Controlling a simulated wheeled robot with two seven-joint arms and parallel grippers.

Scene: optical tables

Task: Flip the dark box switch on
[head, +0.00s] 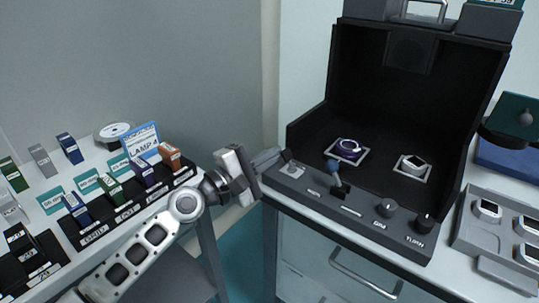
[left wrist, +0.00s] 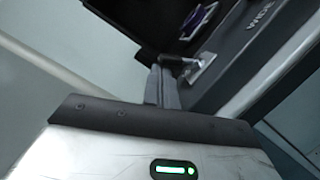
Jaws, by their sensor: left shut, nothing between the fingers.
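The dark box (head: 312,132) stands open on the right-hand table, with a grey control strip (head: 318,193) along its front. A small metal toggle switch (head: 291,168) sits on a light plate at the strip's left end; the left wrist view shows its lever (left wrist: 186,63) and plate. I cannot tell its on or off position. My left gripper (head: 282,153) is shut and empty, its fingertips beside the toggle. In the left wrist view the closed fingers (left wrist: 164,85) overlap the lever's near end; whether they touch is unclear. My right gripper is not in view.
The left table holds racks of small labelled boxes; a gap separates the tables.

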